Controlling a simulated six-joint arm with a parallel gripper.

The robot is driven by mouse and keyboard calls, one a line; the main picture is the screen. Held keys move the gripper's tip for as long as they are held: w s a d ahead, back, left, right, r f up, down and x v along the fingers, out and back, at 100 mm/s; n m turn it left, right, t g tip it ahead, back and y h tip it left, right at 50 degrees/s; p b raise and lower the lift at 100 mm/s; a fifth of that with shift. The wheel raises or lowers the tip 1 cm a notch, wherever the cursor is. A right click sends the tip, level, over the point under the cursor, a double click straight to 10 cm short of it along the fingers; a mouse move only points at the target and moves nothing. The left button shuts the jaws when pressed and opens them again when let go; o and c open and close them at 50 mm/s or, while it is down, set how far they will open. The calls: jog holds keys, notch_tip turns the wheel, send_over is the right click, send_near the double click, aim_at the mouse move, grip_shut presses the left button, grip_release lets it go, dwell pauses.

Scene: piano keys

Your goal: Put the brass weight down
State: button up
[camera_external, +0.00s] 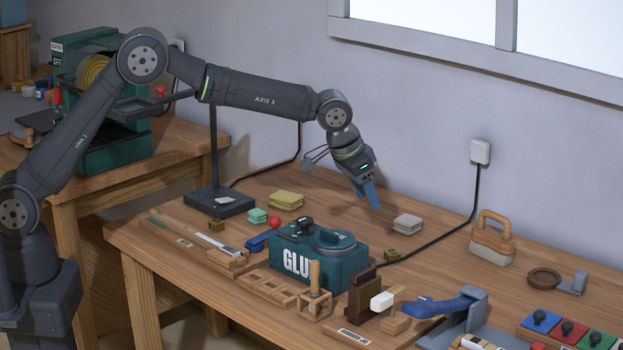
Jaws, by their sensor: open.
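My gripper (374,194) points down above the back middle of the workbench, with blue fingers. It is open, and I see nothing between its fingers. A small brass-coloured block (391,255) sits on the bench just right of the teal glue pot (350,270), in front of and below my gripper. It may be the brass weight. A second small brownish block (320,228) shows behind the glue pot, partly hidden by it. Both blocks are apart from my gripper.
A grey stack of pads (408,223) lies right of my gripper, and a yellow stack (286,201) lies left. A wooden-handled brush (491,240) stands at the right back. A dark cable (432,245) crosses the bench. Tools crowd the front edge.

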send_over(393, 252)
jog(key=a, duration=0.3)
jog(key=f, duration=0.9)
jog(key=shift+s+a+f, duration=0.1)
jog(key=shift+s+f, duration=0.2)
jog(key=shift+f, duration=0.1)
jog(key=shift+d+x, duration=0.15)
jog(key=shift+x, duration=1.15)
jog(key=shift+d+x, duration=0.15)
jog(key=shift+x, duration=1.15)
jog(key=shift+s+r, duration=0.1)
jog(key=shift+s, duration=0.1)
jog(key=c, duration=1)
jog(key=shift+r, duration=0.15)
jog(key=shift+c, duration=0.6)
